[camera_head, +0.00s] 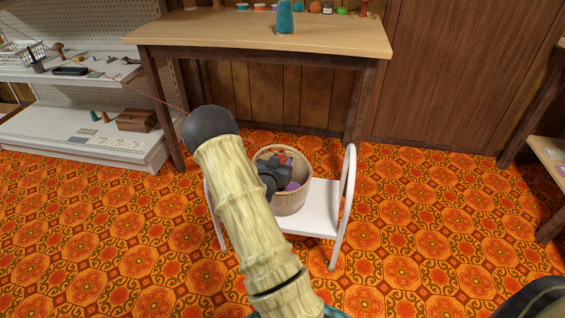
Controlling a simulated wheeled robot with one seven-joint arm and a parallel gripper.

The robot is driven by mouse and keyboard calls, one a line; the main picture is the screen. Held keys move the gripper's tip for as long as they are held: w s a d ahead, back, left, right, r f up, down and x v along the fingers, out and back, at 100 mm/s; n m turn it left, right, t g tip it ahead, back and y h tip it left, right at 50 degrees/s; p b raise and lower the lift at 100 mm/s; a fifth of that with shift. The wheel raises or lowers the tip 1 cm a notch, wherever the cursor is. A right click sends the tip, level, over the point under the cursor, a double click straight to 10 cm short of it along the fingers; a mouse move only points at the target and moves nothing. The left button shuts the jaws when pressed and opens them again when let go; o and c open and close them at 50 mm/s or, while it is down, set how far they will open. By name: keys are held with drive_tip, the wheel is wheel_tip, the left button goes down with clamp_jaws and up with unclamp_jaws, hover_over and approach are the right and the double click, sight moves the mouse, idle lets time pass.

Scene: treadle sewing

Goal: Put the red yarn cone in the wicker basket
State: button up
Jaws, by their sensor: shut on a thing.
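The wicker basket (293,201) stands on a white step stool, partly hidden behind my arm. My gripper (285,166) is inside the basket's opening, seen small and from behind. It is shut on a red thing (282,156), which looks like the red yarn cone, at the level of the basket's rim. Most of the cone is hidden by the gripper, so I cannot tell whether it touches the basket. A purple thing (292,186) lies inside the basket, below the gripper.
The white stool (322,205) has bare top to the right of the basket. Behind is a wooden table (220,35) with a teal cone (285,17) and several small spools. White shelves (75,140) stand at left.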

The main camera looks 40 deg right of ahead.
drive_tip(key=shift+f+b, duration=0.95)
drive_tip(key=shift+f, duration=0.5)
drive_tip(key=o, duration=1.2)
drive_tip(key=p+v, duration=0.4)
drive_tip(key=v, duration=0.8)
drive_tip(key=shift+f+p, duration=0.1)
drive_tip(key=shift+p, duration=0.2)
